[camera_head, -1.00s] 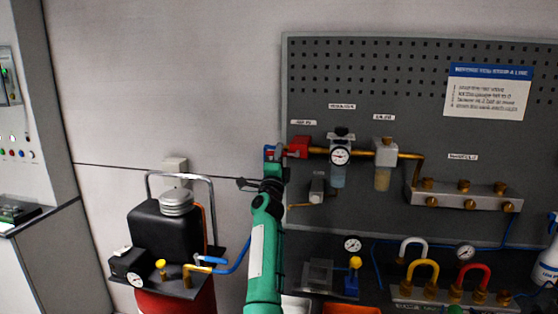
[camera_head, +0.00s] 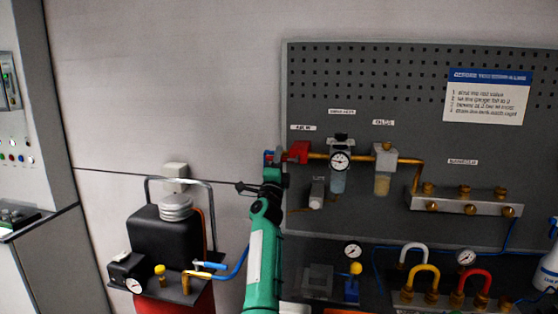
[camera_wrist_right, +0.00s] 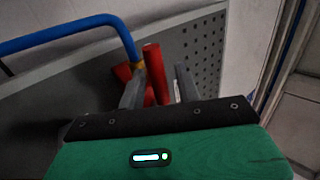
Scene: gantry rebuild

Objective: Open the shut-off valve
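The red shut-off valve (camera_head: 299,152) sits at the left end of the brass pipe on the grey pegboard. My right gripper (camera_head: 271,157) is at the valve's left side, at the end of my green arm. In the right wrist view, the red valve handle (camera_wrist_right: 155,74) stands between the two grey fingers of the right gripper (camera_wrist_right: 158,90). The handle is close to the left finger, and a gap shows toward the right finger. The gripper looks open around it. Whether the left finger touches the handle cannot be told. My left gripper is not in view.
A gauge (camera_head: 339,160) and a filter bowl (camera_head: 382,181) follow the valve on the pipe. A blue hose (camera_wrist_right: 75,33) passes close to the fingers in the wrist view. A black tank (camera_head: 160,238) stands lower left.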

